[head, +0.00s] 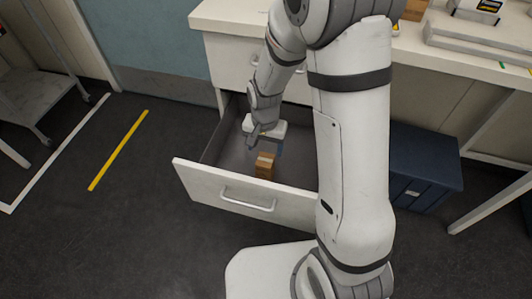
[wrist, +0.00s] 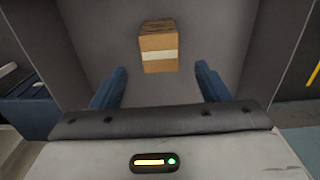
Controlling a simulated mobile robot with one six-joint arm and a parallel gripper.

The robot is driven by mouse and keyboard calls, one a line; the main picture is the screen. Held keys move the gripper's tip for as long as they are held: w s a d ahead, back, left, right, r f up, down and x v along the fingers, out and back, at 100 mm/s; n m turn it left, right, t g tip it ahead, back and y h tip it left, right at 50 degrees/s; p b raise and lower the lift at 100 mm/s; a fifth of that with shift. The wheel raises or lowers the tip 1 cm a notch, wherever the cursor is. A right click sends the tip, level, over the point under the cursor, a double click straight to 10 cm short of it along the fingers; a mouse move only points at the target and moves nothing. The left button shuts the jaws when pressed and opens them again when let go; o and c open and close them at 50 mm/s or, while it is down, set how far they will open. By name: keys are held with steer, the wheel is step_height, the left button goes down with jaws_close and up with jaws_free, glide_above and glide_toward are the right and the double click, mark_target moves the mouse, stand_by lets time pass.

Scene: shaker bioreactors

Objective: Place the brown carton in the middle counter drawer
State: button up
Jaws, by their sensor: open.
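The brown carton (head: 265,164) with a pale band stands inside the open counter drawer (head: 243,202), close behind its front panel. In the wrist view the carton (wrist: 159,46) is on the drawer floor (wrist: 100,45), beyond my fingertips and between their lines. My gripper (head: 268,146) is over the drawer, just behind the carton in the head view. In the wrist view my gripper (wrist: 160,80) has its two blue fingers wide apart with nothing between them. My arm hides the right part of the drawer.
A closed drawer front (head: 232,62) is above the open one, under the white counter top. A dark blue bin (head: 422,160) stands on the floor to the right. A grey cart (head: 35,90) is at the far left. The floor left of the drawer is clear.

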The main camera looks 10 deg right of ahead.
step_height(320, 180, up, 2)
steer(key=s+d+r+n, duration=0.2)
steer(key=s+d+r, duration=0.2)
steer(key=s+r, duration=0.3)
steer(key=s+d+r+n+t, duration=0.1)
steer(key=s+d+r+n, duration=0.1)
steer(key=s+d+r, duration=0.3)
step_height(320, 180, up, 4)
steer(key=s, duration=0.2)
steer(key=shift+s+d, duration=0.25)
steer(key=shift+s, duration=0.05)
steer(key=shift+r, duration=0.2)
